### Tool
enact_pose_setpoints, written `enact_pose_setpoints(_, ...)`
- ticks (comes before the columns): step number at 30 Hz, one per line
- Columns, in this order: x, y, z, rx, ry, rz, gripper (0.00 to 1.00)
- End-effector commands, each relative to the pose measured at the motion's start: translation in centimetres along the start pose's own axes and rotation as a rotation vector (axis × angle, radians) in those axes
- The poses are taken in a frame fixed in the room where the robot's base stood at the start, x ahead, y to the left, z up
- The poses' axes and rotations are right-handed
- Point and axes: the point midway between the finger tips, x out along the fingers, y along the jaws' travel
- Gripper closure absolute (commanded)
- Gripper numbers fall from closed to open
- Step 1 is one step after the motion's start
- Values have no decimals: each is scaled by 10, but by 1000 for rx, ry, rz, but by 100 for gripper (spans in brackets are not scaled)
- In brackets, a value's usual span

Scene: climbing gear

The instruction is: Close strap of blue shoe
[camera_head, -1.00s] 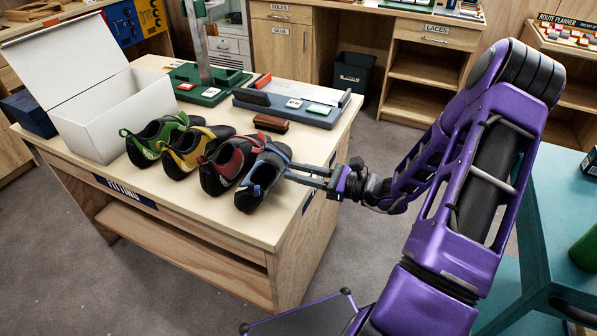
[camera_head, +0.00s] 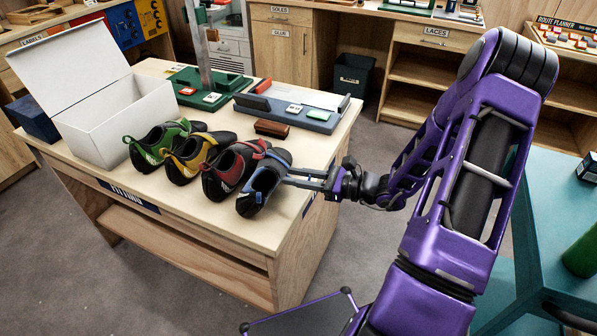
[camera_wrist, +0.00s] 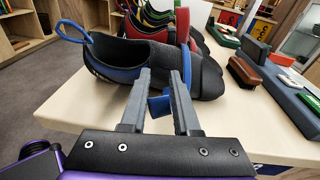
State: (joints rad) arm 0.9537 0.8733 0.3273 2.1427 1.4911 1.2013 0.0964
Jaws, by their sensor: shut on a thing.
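The blue shoe (camera_head: 261,186) is the rightmost of a row of shoes on the fitting table, near its right edge. In the wrist view the blue shoe (camera_wrist: 120,62) lies sideways ahead of my gripper, with its blue heel loop at the left. My gripper (camera_head: 290,177) reaches in from the right at the shoe's side. In the wrist view, my gripper's two fingers (camera_wrist: 162,88) are close around a blue strap (camera_wrist: 160,105), which shows between them. The fingertips are against or just in front of the shoe; the exact contact is hard to tell.
Red (camera_head: 232,170), yellow (camera_head: 191,156) and green (camera_head: 157,146) shoes stand close to the left of the blue one. An open white box (camera_head: 118,122) is at the table's left. A brown brush (camera_head: 271,128) and a grey-blue tray (camera_head: 318,124) lie behind. Bare table (camera_head: 215,218) is in front.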

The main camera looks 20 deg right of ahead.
Motion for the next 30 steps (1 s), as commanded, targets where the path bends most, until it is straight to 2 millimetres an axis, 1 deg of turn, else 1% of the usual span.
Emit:
enact_pose_setpoints(1, 1, 0, 12, -1, 43, 3, 100)
enact_pose_setpoints(9, 8, 1, 14, -2, 249, 4, 100)
enact_pose_setpoints(13, 8, 0, 11, 0, 286, 0, 100)
enact_pose_setpoints(21, 8, 0, 10, 0, 288, -1, 100)
enact_pose_setpoints(22, 8, 0, 10, 0, 288, -1, 69)
enact_pose_setpoints(27, 8, 0, 10, 0, 287, 0, 39)
enact_pose_setpoints(30, 9, 0, 10, 0, 287, 0, 39)
